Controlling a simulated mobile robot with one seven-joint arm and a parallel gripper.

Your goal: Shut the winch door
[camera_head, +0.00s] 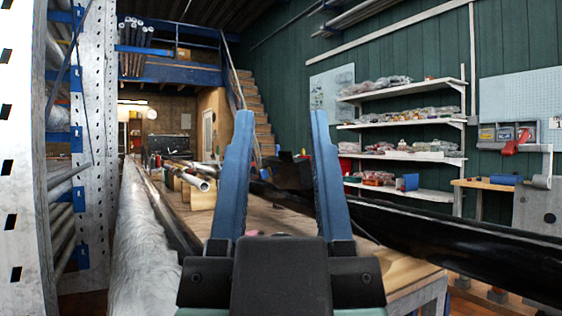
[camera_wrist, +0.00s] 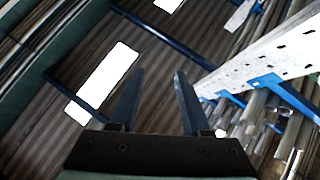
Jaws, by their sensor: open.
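My gripper (camera_head: 281,118) stands upright in the middle of the head view, its two blue fingers wide apart with nothing between them. In the wrist view my gripper (camera_wrist: 158,75) is also open and empty, with ceiling and rack behind it. I cannot make out a winch door for sure in either view. A dark boxy thing (camera_head: 290,172) lies behind the fingers on the bench, partly hidden and too dark to identify.
A long wooden bench (camera_head: 405,272) carries pipes (camera_head: 190,177) and a long black mast-like tube (camera_head: 440,235). A perforated metal rack (camera_head: 22,160) stands close on the left. Shelves (camera_head: 400,122) line the green wall. Ceiling lights (camera_wrist: 108,75) show in the wrist view.

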